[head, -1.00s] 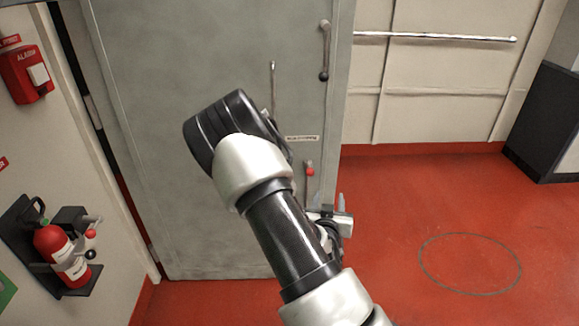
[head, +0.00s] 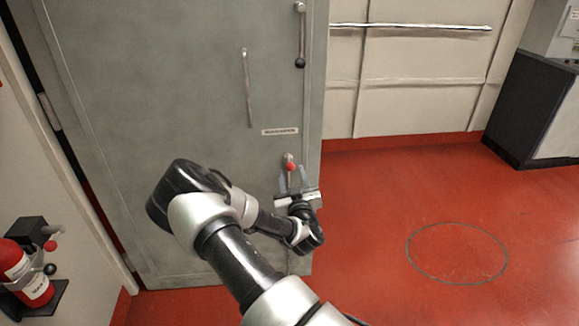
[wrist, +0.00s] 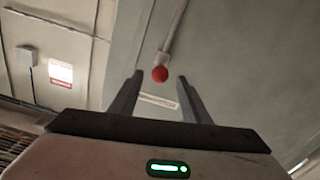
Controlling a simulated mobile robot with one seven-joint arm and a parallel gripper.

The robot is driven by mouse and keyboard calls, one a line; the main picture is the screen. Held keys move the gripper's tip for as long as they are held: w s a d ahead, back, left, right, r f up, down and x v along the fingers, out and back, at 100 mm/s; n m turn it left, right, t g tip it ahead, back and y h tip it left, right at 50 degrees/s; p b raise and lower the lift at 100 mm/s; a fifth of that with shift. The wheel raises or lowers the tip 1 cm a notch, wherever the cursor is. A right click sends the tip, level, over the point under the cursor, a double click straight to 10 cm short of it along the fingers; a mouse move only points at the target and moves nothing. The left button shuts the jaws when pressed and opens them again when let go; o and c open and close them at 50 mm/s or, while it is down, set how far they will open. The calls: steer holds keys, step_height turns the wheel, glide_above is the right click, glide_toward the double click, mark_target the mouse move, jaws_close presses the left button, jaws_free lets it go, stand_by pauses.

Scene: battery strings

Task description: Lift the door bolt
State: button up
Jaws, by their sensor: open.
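The door bolt, a short metal rod with a red knob (head: 290,166), is low on the grey door (head: 200,110) near its right edge. In the wrist view the red knob (wrist: 160,74) sits between the two fingertips in the picture, with its rod running up behind it. My gripper (head: 293,175) is open, fingers pointing up, one finger to each side of the knob in the head view. It also shows open in the wrist view (wrist: 160,78). I see no contact; whether the knob is truly between the fingers in depth I cannot tell.
A lever handle with a black ball (head: 300,35) and a long pull handle (head: 248,88) are higher on the door. A fire extinguisher (head: 25,275) is at lower left. A wall rail (head: 410,27) is at upper right. The red floor (head: 400,200) on the right is clear.

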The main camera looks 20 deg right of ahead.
mark_target(290, 163)
steer(key=b+x, duration=0.1)
steer(key=x, duration=0.5)
steer(key=shift+w+d+f, duration=0.1)
steer(key=shift+w, duration=0.15)
jaws_close()
